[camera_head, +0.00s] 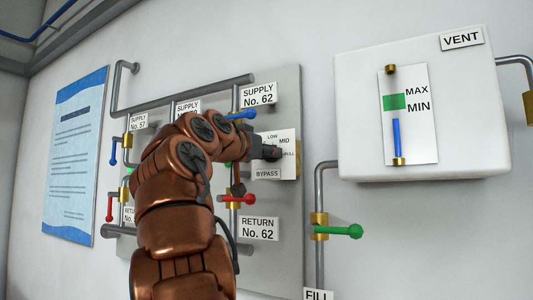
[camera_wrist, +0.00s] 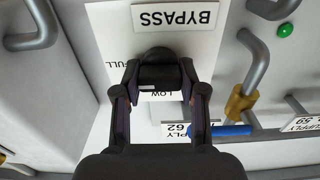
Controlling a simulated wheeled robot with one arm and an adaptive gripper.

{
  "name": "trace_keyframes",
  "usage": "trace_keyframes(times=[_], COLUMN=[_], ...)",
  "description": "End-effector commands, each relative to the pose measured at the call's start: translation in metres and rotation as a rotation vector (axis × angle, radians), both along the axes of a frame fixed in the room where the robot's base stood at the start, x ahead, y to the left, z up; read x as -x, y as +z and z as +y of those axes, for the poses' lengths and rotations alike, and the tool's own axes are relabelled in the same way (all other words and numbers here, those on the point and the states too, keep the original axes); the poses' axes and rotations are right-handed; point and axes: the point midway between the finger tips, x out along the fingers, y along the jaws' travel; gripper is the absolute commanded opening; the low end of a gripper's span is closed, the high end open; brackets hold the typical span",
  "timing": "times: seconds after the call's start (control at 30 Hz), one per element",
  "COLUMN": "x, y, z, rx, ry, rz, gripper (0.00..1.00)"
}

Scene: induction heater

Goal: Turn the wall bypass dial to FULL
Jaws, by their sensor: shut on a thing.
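The bypass dial is a dark round knob (camera_wrist: 160,72) on a white plate (camera_wrist: 115,50) on the wall panel. In the wrist view the plate shows upside down, with BYPASS, LOW and part of FULL readable. In the head view the plate (camera_head: 268,174) reads LOW, MID and FULL, and the knob is largely hidden by my gripper (camera_head: 266,152). In the wrist view my gripper (camera_wrist: 160,80) has one finger on each side of the knob and is shut on it. I cannot tell which mark the dial points to.
Pipes and valves surround the plate: a blue handle (camera_head: 240,114) above, a red handle (camera_head: 238,199) below, and a green handle (camera_head: 340,231) at lower right. A white VENT box (camera_head: 425,165) juts out at right. A poster (camera_head: 75,160) hangs at left.

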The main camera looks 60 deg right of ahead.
Motion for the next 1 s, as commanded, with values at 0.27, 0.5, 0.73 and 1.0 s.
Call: trace_keyframes(times=[0.27,0.5,0.73,1.0], x=[0.0000,-0.0001,-0.0002,-0.0002], y=[-0.0028,-0.0027,-0.0015,-0.0005], z=[-0.0011,-0.0013,-0.0009,-0.0003], rx=[-0.008,-0.008,-0.005,-0.003], ry=[-0.002,-0.002,-0.002,-0.002], rz=[-0.015,-0.015,-0.015,-0.015], gripper=[0.06,0.45,0.67,0.67])
